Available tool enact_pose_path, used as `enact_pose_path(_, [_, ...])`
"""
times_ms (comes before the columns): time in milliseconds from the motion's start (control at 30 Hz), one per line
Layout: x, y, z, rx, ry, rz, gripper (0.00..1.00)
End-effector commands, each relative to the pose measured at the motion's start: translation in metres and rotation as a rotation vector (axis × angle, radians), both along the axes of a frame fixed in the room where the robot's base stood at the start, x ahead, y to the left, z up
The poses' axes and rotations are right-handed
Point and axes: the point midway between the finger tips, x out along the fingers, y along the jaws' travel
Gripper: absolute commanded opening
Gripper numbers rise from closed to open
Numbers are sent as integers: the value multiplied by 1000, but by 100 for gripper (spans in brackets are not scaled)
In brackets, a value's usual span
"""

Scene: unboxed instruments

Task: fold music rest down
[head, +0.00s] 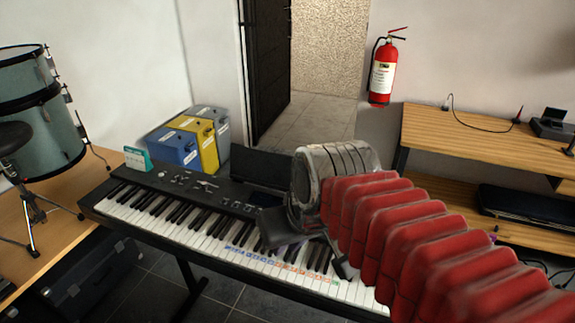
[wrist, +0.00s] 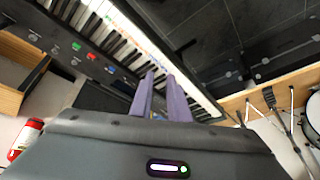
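The music rest (head: 262,168) is a dark flat panel standing up at the back edge of the black keyboard (head: 205,203). In the wrist view a dark panel (wrist: 92,98) beside the keyboard (wrist: 112,45) looks like the rest, left of my fingers. My gripper (wrist: 161,75) shows two purple fingers with a narrow gap and nothing visible between them. It is over the keys, apart from the rest's visible part; whether the fingertips touch the keyboard is unclear.
Blue, yellow and grey boxes (head: 208,146) stand behind the keyboard's left half, with a small teal card (head: 137,159) nearby. Drums (head: 38,120) stand at left. A wooden shelf (head: 455,135) and a fire extinguisher (head: 383,75) are at right.

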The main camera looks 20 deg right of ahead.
Motion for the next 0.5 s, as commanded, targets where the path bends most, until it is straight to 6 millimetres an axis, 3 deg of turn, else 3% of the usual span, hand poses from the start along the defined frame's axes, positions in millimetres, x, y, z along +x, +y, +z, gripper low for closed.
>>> enact_pose_path(500, [83,-6,36,141,92,2,15])
